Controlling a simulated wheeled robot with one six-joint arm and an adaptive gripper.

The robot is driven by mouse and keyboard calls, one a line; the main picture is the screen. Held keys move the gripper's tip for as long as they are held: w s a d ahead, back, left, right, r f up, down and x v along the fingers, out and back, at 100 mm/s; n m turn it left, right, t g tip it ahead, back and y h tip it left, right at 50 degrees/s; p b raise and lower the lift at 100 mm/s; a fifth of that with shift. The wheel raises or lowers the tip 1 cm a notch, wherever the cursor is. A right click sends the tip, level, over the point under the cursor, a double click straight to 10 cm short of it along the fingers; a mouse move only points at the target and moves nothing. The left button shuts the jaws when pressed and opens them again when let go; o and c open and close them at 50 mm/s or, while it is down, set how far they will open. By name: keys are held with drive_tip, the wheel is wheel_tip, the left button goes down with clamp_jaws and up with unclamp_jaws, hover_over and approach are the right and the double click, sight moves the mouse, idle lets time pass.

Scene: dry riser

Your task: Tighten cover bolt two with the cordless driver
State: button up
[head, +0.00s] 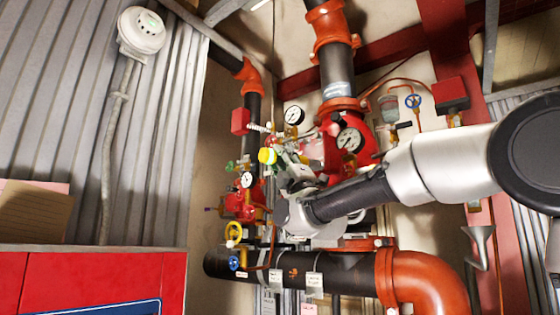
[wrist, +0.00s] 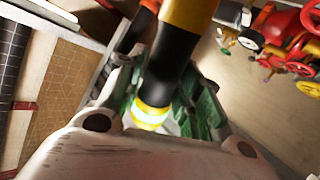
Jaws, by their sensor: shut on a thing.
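My gripper (wrist: 160,92) is shut on a yellow and black cylindrical tool, which looks like the cordless driver (wrist: 183,40). The driver's body lies between the green-lined fingers in the wrist view, with a bright yellow band near the fingers. In the head view my gripper (head: 290,166) is in front of the red valve body (head: 352,128), and a yellow end, probably the driver's (head: 267,155), sticks out at its left. The driver's tip and cover bolt two cannot be made out. I cannot tell whether the tool touches anything.
Pressure gauges (head: 350,140) and thin copper pipes crowd the valve. A black pipe (head: 340,262) with an orange elbow (head: 425,283) runs below my arm. Small yellow (head: 233,231) and blue (head: 234,263) handwheels sit at its left. A red cabinet (head: 100,275) stands at lower left.

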drive_tip(key=shift+w+d, duration=0.3)
drive_tip(key=shift+d, duration=0.3)
idle(1.8)
drive_tip(key=shift+a+h, duration=0.1)
drive_tip(key=shift+h, duration=0.2)
